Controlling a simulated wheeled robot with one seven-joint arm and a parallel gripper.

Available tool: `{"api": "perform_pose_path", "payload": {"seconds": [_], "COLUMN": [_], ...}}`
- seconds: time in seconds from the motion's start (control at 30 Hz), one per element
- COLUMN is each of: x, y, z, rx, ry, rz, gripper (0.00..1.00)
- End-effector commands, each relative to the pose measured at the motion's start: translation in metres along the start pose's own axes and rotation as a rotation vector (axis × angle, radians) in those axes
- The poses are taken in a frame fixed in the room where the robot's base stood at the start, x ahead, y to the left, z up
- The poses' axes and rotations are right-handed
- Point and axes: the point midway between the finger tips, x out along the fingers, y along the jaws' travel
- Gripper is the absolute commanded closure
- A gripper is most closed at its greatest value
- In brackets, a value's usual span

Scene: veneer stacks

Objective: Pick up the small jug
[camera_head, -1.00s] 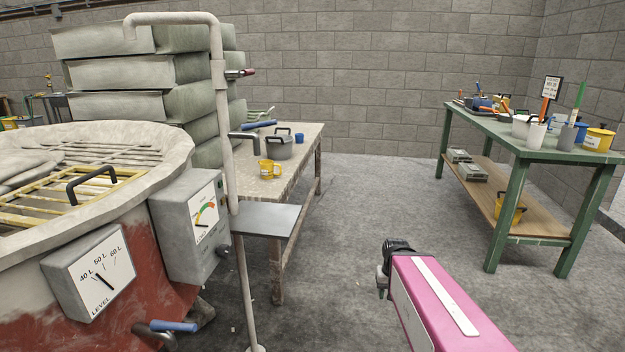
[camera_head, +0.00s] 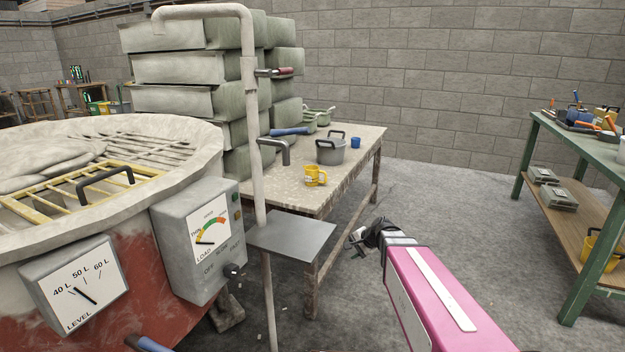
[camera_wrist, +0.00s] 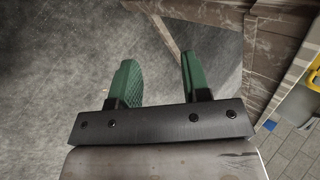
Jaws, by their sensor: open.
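A small yellow jug (camera_head: 315,176) with a handle stands upright on the worn wooden table (camera_head: 355,150) in the head view. My gripper (camera_head: 356,241) is in front of the table and to the right of the jug in the picture, low over the floor and apart from the jug. The jug cannot be made out for certain in the wrist view.
A grey pot (camera_head: 331,152) and a blue cup (camera_head: 355,142) stand behind the jug. A pipe stand with a grey shelf (camera_head: 292,236) and a large vat (camera_head: 150,240) are at the left. A green table (camera_head: 575,135) is at the right, with free floor between.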

Motion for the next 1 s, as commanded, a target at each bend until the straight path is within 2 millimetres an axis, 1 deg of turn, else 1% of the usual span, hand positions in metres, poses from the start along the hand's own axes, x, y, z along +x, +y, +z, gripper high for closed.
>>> {"api": "perform_pose_path", "payload": {"seconds": [0.03, 0.07, 0.1, 0.17, 0.2, 0.27, 0.3, 0.4, 0.5, 0.53, 0.6, 0.7, 0.87, 1.0], "x": [0.01, 0.013, 0.015, 0.017, 0.018, 0.017, 0.015, 0.011, 0.006, 0.005, 0.002, -0.001, 0.002, 0.013], "y": [-0.03, -0.046, -0.068, -0.098, -0.118, -0.146, -0.164, -0.201, -0.227, -0.234, -0.245, -0.254, -0.263, -0.277], "z": [-0.016, -0.022, -0.03, -0.043, -0.053, -0.068, -0.079, -0.103, -0.124, -0.129, -0.138, -0.146, -0.153, -0.159], "rx": [0.109, 0.179, 0.276, 0.423, 0.523, 0.675, 0.775, 1.01, 1.206, 1.255, 1.349, 1.433, 1.476, 1.474], "ry": [-0.004, -0.011, -0.023, -0.047, -0.069, -0.109, -0.139, -0.225, -0.31, -0.334, -0.381, -0.426, -0.449, -0.449], "rz": [-0.094, -0.151, -0.226, -0.336, -0.406, -0.507, -0.571, -0.71, -0.814, -0.838, -0.882, -0.92, -0.939, -0.938], "gripper": [0.57, 0.57, 0.57, 0.57, 0.57, 0.57, 0.57, 0.57, 0.57, 0.57, 0.57, 0.57, 0.57, 0.57]}}
